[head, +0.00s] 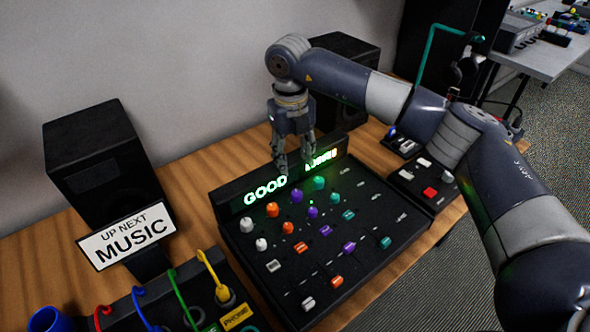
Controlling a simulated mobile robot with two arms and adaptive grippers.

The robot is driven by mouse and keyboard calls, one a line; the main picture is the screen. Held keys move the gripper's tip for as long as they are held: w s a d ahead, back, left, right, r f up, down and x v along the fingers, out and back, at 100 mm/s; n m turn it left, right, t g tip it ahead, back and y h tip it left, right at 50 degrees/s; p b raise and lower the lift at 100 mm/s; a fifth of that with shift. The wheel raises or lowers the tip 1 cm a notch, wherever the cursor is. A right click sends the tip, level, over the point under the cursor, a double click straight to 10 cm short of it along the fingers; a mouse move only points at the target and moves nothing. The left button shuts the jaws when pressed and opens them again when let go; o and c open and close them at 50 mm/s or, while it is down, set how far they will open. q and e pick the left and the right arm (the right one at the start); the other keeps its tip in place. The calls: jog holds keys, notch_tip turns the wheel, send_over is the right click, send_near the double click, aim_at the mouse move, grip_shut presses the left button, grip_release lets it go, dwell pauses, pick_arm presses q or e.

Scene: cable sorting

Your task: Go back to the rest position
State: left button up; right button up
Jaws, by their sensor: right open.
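My right arm comes in from the right side of the head view. Its gripper (294,165) points down, open and empty, above the back of the mixer (370,258). The fingers cover part of the lit green display, where "GOOD" (265,191) and part of a second word show. I cannot tell whether the fingertips touch the mixer. My left gripper is not in view.
A black speaker (100,170) stands at the left, and another (345,50) stands behind my right arm. A sign (126,235) reads "UP NEXT MUSIC". Coloured cables, including a yellow one (214,272), rise from a dark box at the front left. A small button panel (422,188) lies right of the mixer.

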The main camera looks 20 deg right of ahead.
jog(key=shift+r, duration=0.4)
